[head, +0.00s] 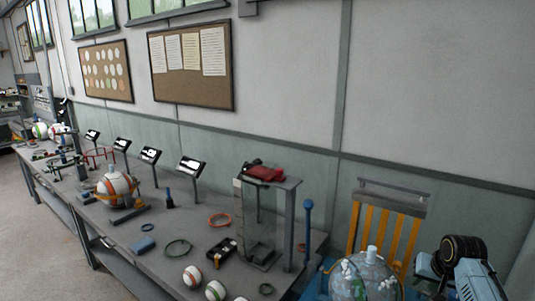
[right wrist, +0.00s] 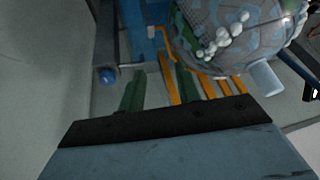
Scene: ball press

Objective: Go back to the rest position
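A large grey and blue patterned ball (head: 365,278) sits at the lower right of the head view, in front of the yellow slatted frame (head: 385,225). The ball also shows at the top right of the right wrist view (right wrist: 235,35). In the right wrist view my right gripper (right wrist: 160,78) has its two dark green fingers apart, with nothing between them; the yellow slats show behind. My right arm (head: 465,268) shows at the lower right edge of the head view. My left gripper is in neither view.
A long grey workbench (head: 205,222) runs along the wall with balls, rings, tools and small tablets. An upright stand (head: 262,225) with a red item on top is at its near end. A blue rod (head: 308,230) stands beside it. Floor at the left is clear.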

